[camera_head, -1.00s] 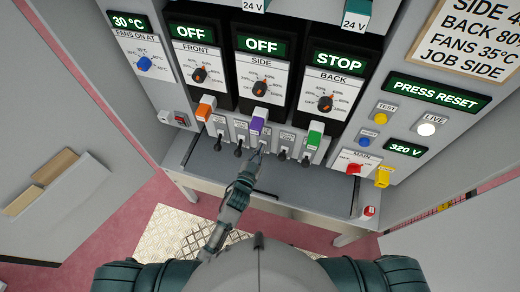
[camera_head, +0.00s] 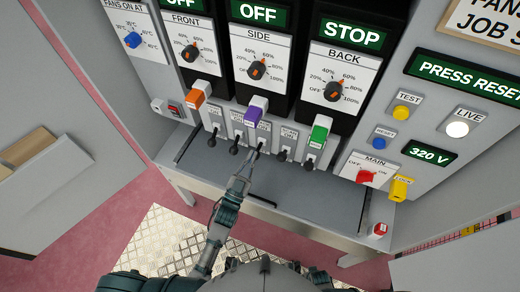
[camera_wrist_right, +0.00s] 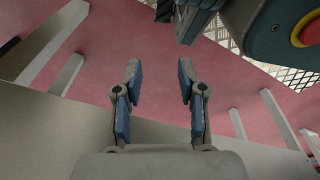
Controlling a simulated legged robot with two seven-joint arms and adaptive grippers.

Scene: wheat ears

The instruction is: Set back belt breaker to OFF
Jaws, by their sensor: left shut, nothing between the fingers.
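The panel has a row of small black breaker levers under three drives, with labels too small to read surely: a far left lever (camera_head: 213,138), a second lever (camera_head: 234,146), a middle lever (camera_head: 260,147), a fourth lever (camera_head: 283,155) and a far right lever (camera_head: 309,162). I cannot tell which is the back belt breaker. The BACK display (camera_head: 352,35) reads STOP. My left gripper (camera_head: 249,164) is shut, its tips just below the middle lever; contact is unclear. My right gripper (camera_wrist_right: 159,78) is open and empty in the wrist view.
An orange handle (camera_head: 198,93), a purple handle (camera_head: 256,108) and a green handle (camera_head: 319,130) jut out above the levers. A red MAIN knob (camera_head: 365,177) and yellow LOCK piece (camera_head: 399,188) are at the right. A grey ledge (camera_head: 310,203) runs below.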

